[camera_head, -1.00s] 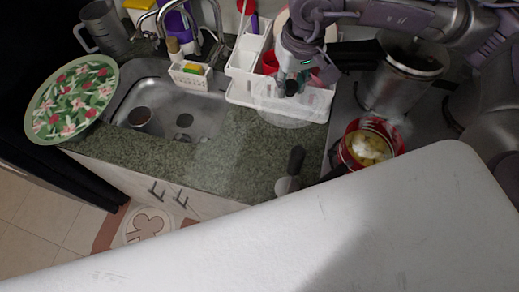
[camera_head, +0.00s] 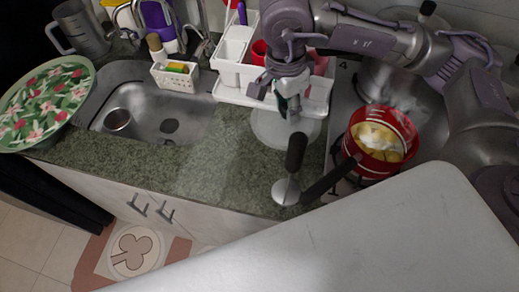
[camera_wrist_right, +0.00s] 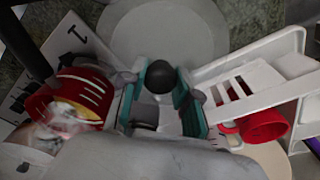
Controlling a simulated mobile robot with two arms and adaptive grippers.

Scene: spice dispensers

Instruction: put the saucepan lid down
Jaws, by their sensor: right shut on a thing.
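The saucepan lid (camera_head: 268,126) is a pale, see-through disc with a black knob (camera_wrist_right: 160,77). It is over the counter strip in front of the white rack, left of the red saucepan (camera_head: 377,150). My right gripper (camera_head: 288,106) is above the lid from behind. In the right wrist view its teal finger pads (camera_wrist_right: 154,98) are on both sides of the knob, shut on it, and the lid (camera_wrist_right: 190,25) spreads beyond. I cannot tell whether the lid touches the counter. The saucepan is uncovered, with yellowish food and steam. My left gripper is out of view.
A black-handled metal utensil (camera_head: 291,165) lies just in front of the lid, near the counter edge. The white rack (camera_head: 232,75) with red cups stands behind. The green counter (camera_head: 215,165) is clear to the left, up to the sink (camera_head: 165,110).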

